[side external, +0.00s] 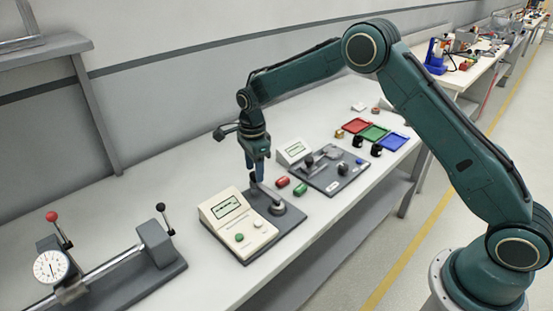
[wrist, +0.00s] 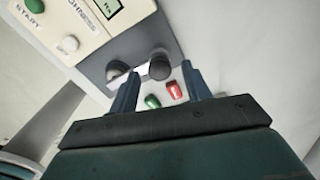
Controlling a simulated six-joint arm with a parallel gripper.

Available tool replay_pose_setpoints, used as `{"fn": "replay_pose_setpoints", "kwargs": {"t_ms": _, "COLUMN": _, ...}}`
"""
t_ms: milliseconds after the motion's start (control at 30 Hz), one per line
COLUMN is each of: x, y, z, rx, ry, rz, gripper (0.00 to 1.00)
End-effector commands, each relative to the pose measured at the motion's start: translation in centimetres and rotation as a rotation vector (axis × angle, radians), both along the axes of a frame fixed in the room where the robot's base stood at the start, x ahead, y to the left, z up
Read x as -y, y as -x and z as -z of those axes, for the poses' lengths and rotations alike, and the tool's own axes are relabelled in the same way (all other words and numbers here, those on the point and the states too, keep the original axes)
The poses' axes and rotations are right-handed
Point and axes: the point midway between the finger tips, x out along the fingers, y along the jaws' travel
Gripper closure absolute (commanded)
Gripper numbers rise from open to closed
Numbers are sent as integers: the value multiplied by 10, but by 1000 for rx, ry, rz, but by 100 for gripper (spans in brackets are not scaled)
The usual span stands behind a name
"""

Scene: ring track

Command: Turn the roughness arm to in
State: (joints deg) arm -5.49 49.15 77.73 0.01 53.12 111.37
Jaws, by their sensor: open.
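The roughness tester (side external: 240,222) is a cream box with a small screen, a green button and a pale button, on a dark grey base. In the wrist view the tester's cream face (wrist: 75,25) is at the upper left. A dark knob (wrist: 158,66), apparently on the roughness arm, stands on the grey base beside a round metal part (wrist: 117,70). My gripper (side external: 257,173) points down over the back of the base. In the wrist view my gripper (wrist: 160,86) is open, its fingers either side of the knob's line and apart. Contact cannot be told.
Red and green cylinders (side external: 282,182) lie right of the tester. Beyond is a grey fixture plate (side external: 334,172) with a small display. Red, green and blue trays (side external: 374,133) stand further back. A dial gauge bench (side external: 100,270) is at the lower left.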

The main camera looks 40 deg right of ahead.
Motion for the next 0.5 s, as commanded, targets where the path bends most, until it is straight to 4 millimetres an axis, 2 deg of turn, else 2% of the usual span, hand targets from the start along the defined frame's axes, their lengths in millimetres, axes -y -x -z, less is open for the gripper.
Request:
{"fn": "replay_pose_setpoints", "kwargs": {"t_ms": 267, "x": 0, "y": -1, "z": -35, "rx": 4, "ry": 0, "rz": 0, "gripper": 52}}
{"fn": "replay_pose_setpoints", "kwargs": {"t_ms": 500, "x": 0, "y": -1, "z": -77, "rx": 5, "ry": -1, "rz": 1, "gripper": 52}}
